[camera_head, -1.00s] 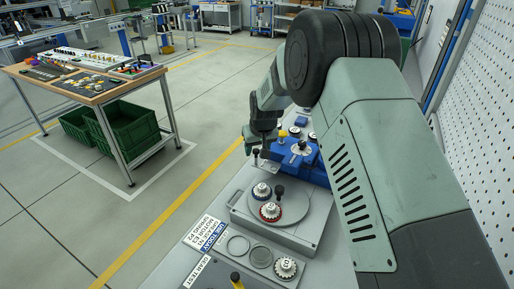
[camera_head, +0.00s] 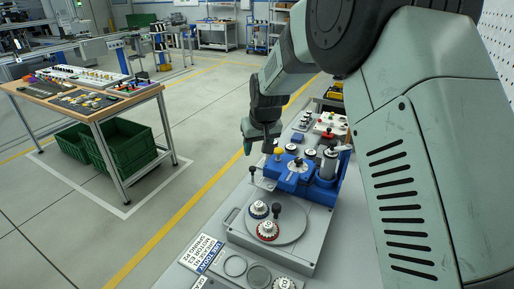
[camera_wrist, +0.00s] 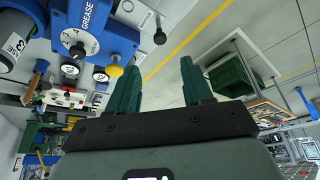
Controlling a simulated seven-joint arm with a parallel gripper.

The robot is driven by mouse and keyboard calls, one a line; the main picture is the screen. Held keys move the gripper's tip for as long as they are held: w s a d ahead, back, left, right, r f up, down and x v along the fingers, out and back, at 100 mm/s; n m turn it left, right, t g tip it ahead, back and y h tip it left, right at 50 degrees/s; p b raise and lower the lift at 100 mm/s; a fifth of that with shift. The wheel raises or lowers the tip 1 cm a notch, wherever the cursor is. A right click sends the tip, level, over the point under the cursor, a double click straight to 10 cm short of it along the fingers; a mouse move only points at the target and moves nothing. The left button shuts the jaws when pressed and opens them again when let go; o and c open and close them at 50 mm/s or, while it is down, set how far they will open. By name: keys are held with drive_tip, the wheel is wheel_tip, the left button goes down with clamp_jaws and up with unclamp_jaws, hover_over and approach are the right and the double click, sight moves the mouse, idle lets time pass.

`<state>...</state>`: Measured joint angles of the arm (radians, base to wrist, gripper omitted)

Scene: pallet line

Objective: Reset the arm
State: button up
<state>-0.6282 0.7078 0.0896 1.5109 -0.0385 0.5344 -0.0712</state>
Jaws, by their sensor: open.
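My gripper (camera_head: 257,148) hangs above the left edge of the bench, near the blue fixture, in the head view. In the wrist view its two green fingers (camera_wrist: 158,88) are spread apart with nothing between them. The blue fixture (camera_head: 289,176) with a yellow knob (camera_head: 278,151) and a grey cylinder stands just right of and below my gripper. In the wrist view the same blue fixture (camera_wrist: 118,38) is at the upper left, apart from the fingers.
A grey plate unit (camera_head: 290,246) carries a round disc with a blue-rimmed and a red-rimmed dial (camera_head: 268,230). White labels (camera_head: 202,250) lie at the bench's front left. A wooden table (camera_head: 95,107) with green crates (camera_head: 122,147) stands left across open floor.

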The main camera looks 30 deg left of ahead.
drive_tip(key=s+d+r+m+t+h, duration=0.1)
drive_tip(key=s+d+r+m, duration=0.15)
drive_tip(key=d+r, duration=0.75)
drive_tip(key=s+d+r+m, duration=0.1)
drive_tip(key=s+d+r, duration=0.3)
drive_tip(key=d+r, duration=0.65)
drive_tip(key=s+d+f+m+t+h, duration=0.1)
drive_tip(key=s+d+m, duration=0.4)
drive_tip(key=s+d, duration=1.4)
drive_tip(key=shift+s+d+h, duration=0.15)
drive_tip(key=shift+s+h, duration=0.45)
drive_tip(key=shift+s, duration=0.5)
